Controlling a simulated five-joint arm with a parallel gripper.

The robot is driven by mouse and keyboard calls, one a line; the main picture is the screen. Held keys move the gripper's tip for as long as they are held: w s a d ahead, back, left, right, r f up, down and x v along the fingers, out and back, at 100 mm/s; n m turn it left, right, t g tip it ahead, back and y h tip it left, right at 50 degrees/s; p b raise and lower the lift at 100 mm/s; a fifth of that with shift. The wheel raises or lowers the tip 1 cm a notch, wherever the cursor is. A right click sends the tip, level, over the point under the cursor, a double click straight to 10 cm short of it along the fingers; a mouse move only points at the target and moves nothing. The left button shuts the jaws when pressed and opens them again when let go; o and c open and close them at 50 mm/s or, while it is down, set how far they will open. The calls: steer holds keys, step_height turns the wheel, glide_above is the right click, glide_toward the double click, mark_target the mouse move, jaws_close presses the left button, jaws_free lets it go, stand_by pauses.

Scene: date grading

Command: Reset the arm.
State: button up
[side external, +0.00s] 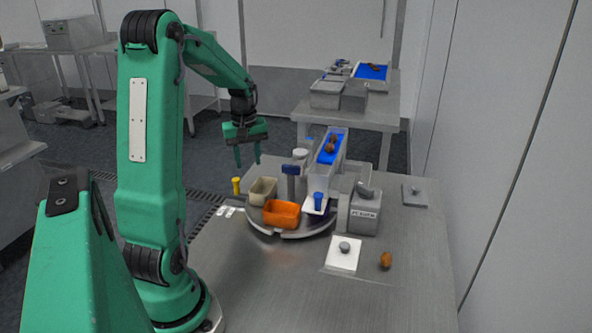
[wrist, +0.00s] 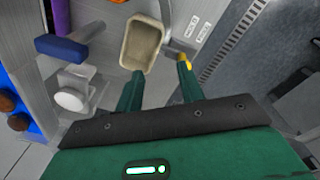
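My green arm reaches out over the far left of the steel table. My gripper (side external: 248,155) hangs in the air with its fingers apart, pointing down, and nothing is between them. In the wrist view the two green fingers (wrist: 158,87) are spread, with an empty cream bin (wrist: 126,48) beyond their tips. The cream bin (side external: 262,191) and an orange bin (side external: 282,213) stand on a round metal turntable (side external: 255,224). The gripper is above and behind the cream bin, apart from it.
A blue conveyor (side external: 331,147) carries brown dates. A white pad with a grey knob (side external: 343,255) and a brown date (side external: 385,260) lie at the front right. The front table is mostly clear.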

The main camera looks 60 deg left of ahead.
steer(key=w+d+r+m+t, duration=0.1)
steer(key=d+r+m, duration=0.3)
steer(key=d, duration=0.4)
steer(key=w+d+r+m+t, duration=0.1)
steer(key=d+r+m, duration=0.25)
steer(key=d, duration=0.45)
steer(key=s+d+r+m+t, duration=0.1)
steer(key=s+d+m, duration=0.3)
steer(key=d, duration=0.3)
steer(key=s+d+r+m+t, duration=0.1)
steer(key=s+d+m, duration=0.3)
steer(key=d, duration=0.4)
steer(key=shift+r+t, duration=0.25)
steer(key=shift+t, duration=0.35)
steer(key=shift+m, duration=0.25)
